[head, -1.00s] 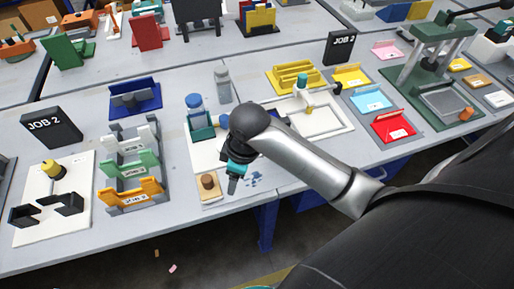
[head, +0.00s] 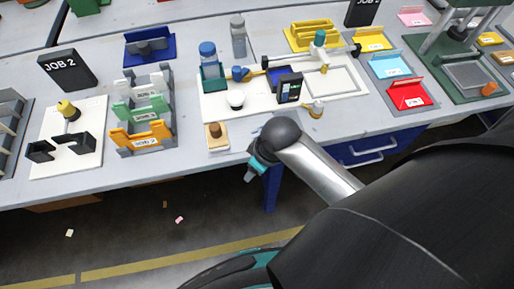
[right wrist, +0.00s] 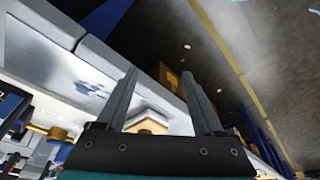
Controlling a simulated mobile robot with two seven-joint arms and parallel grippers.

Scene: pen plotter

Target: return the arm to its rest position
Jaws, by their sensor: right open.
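My right arm comes in from the right in the head view. Its gripper (head: 250,174) hangs in front of the bench's front edge, pointing down, with nothing visible in it. In the right wrist view the two fingers of the right gripper (right wrist: 159,74) stand apart and nothing is between them. The pen plotter (head: 340,83) stands on a white board on the bench, behind my right gripper and apart from it. My left gripper is not in view.
A blue-capped jar (head: 208,58), a small dark device (head: 289,88) and card holders (head: 145,115) stand behind. The floor (head: 130,235) in front is mostly clear.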

